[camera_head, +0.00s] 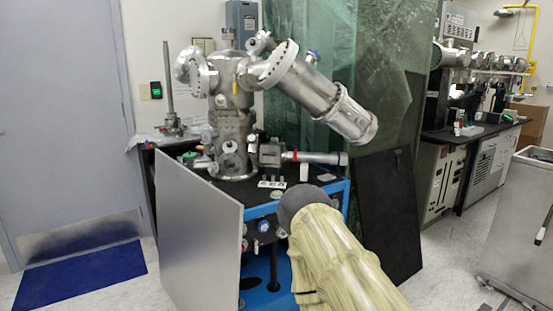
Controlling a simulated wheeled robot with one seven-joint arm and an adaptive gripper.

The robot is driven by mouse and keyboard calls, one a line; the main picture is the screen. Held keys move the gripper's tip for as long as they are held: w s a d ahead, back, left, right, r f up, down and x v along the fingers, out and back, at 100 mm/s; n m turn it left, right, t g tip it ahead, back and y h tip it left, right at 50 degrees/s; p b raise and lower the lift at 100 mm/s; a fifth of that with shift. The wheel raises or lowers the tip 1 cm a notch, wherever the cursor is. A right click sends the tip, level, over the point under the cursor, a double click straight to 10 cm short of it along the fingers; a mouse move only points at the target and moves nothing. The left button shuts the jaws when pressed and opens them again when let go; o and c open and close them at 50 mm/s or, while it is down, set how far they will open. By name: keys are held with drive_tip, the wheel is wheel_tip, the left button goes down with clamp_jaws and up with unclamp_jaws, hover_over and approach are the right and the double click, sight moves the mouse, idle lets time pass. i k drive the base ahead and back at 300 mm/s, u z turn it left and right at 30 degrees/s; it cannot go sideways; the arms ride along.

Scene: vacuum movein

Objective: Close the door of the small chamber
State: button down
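A steel vacuum assembly (230,120) stands upright on the bench. A small block-shaped metal chamber (270,154) sits low on its right, with a horizontal tube (318,158) and a red ring beside it. This block may be the small chamber; its door and whether that door is open are too small to make out. My arm, in a pale yellow cover with a dark grey end (303,200), reaches up from the bottom, in front of the bench. The dark end overlaps the bench's front right in the picture. I see no gripper fingers.
A large steel cylinder (325,95) slants down to the right above the bench. A grey panel (195,240) stands at the bench's front left. A black board (388,215) leans at the right. Open floor (440,280) lies between it and a steel cabinet (515,230).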

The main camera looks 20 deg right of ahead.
sight(268, 152)
drive_tip(key=z, duration=0.15)
drive_tip(key=k, duration=0.3)
drive_tip(key=u, duration=0.7)
drive_tip(key=i, duration=1.25)
drive_tip(key=z, duration=0.65)
drive_tip(key=i, duration=0.7)
drive_tip(key=z, duration=0.55)
